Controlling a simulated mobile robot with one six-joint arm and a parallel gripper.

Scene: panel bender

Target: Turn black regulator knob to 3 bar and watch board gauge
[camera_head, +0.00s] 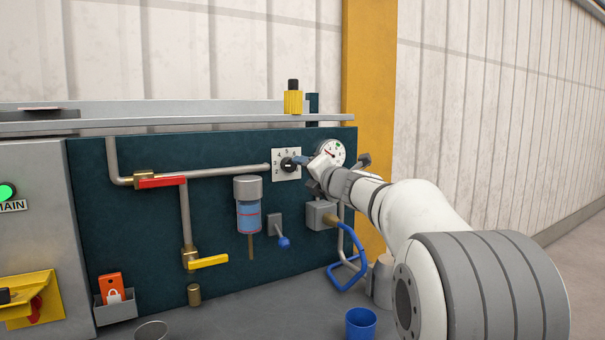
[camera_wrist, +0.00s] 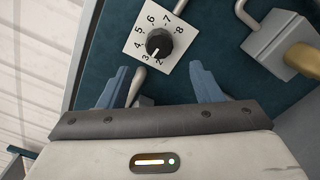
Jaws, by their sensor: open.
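The black regulator knob (camera_head: 288,164) sits on a white square dial plate on the dark teal board. In the wrist view the knob (camera_wrist: 158,43) shows a white pointer line directed between the 2 and the 3. The plate (camera_wrist: 178,58) carries numbers from 2 to 8. My gripper (camera_wrist: 160,68) is open, its two blue fingers apart and short of the knob, with nothing between them. In the head view my gripper (camera_head: 303,161) is just right of the knob. The white board gauge (camera_head: 334,151) is partly hidden by my wrist; its reading is too small to tell.
Left of the dial are pipes, a red-handled valve (camera_head: 160,182) and a yellow-handled valve (camera_head: 208,262). Below it are a filter bowl (camera_head: 249,215) and a blue-knobbed lever (camera_head: 283,242). A grey box (camera_head: 321,215) with a blue hose stands close below my wrist.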

